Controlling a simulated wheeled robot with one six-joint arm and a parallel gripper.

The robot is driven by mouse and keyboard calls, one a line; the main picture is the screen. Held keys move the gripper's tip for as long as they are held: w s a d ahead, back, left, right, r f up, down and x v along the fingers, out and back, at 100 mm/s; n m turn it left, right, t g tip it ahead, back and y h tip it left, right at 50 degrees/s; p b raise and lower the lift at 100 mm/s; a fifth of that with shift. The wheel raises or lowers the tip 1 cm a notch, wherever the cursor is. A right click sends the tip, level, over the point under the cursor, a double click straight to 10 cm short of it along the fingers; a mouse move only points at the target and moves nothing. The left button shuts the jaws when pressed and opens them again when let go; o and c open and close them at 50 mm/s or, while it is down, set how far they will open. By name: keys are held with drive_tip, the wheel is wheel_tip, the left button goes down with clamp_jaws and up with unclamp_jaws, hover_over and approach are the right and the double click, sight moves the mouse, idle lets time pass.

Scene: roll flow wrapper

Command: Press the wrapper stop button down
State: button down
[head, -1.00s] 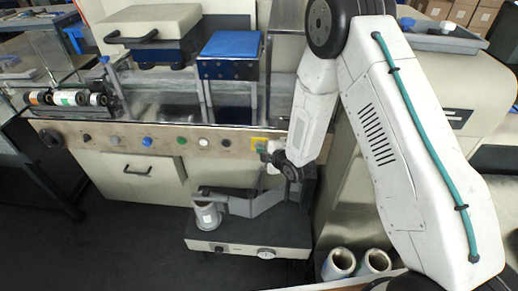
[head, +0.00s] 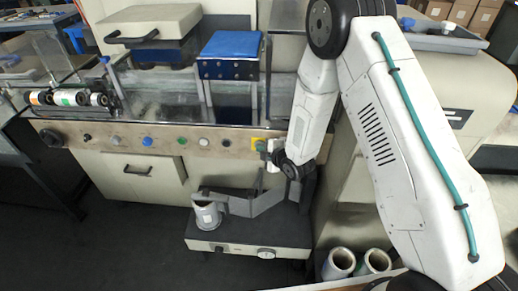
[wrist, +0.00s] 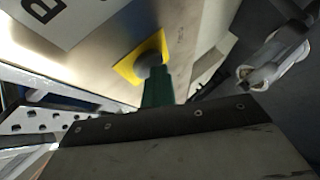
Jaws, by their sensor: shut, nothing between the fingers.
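The yellow plate of the stop button (head: 256,140) is on the wrapper's front panel, at the right end of the control row. In the wrist view the yellow plate (wrist: 128,66) surrounds a round, dark grey part (wrist: 149,60). My gripper (head: 263,146) is at the plate in the head view. In the wrist view its green fingers (wrist: 158,88) are shut and empty, with their tips in front of the grey part. They hide part of it, so I cannot tell whether they touch it or how far it is pressed.
To the left on the panel are a black button (head: 226,142), a white button (head: 204,142), a green button (head: 182,140) and a blue button (head: 147,141). Below stands a dark-topped unit (head: 235,232) with a grey arm and a roll (head: 207,215). Dark floor lies at the lower left.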

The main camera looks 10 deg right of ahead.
drive_tip(key=shift+r, duration=0.15)
drive_tip(key=shift+s, duration=0.1)
drive_tip(key=s+a, duration=0.1)
drive_tip(key=s, duration=0.5)
idle(0.6)
drive_tip(key=shift+s+a, duration=0.1)
